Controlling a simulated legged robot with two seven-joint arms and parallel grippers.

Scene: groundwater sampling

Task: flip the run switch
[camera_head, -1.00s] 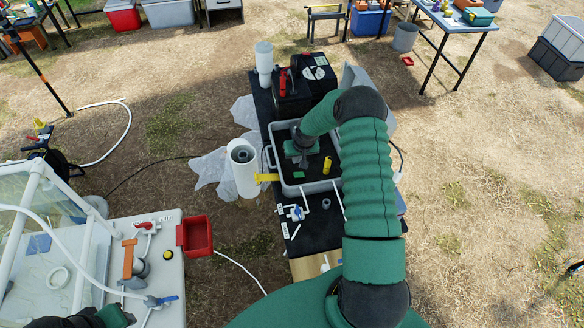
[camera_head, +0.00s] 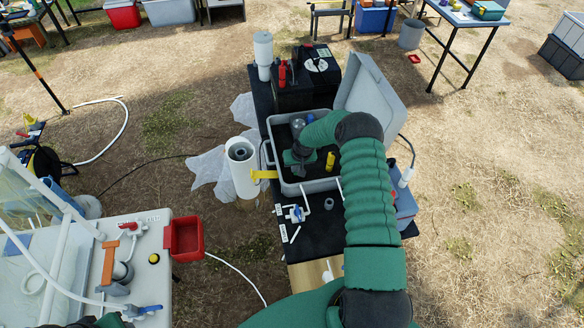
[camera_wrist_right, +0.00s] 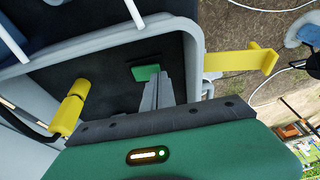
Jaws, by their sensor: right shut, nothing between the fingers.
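My right gripper (camera_head: 297,166) is down inside the open grey case (camera_head: 322,187) on the dark-topped table. In the right wrist view its grey fingers (camera_wrist_right: 161,82) are shut with nothing between them. Their tips are beside a small green-and-black piece (camera_wrist_right: 146,73) on the dark panel, possibly the run switch; no label is readable on it, and I cannot tell whether they touch. In the head view the gripper hides that spot. A yellow cylinder (camera_head: 330,161) stands in the case to the right of the gripper. Only a sliver of my left arm shows at bottom left.
A yellow bracket (camera_head: 263,174) juts from the case's left wall towards a white pipe (camera_head: 242,175). A black battery box (camera_head: 305,80) stands behind the case, and the case's raised lid (camera_head: 372,95) is to the right. A blue-handled valve (camera_head: 295,213) lies in front.

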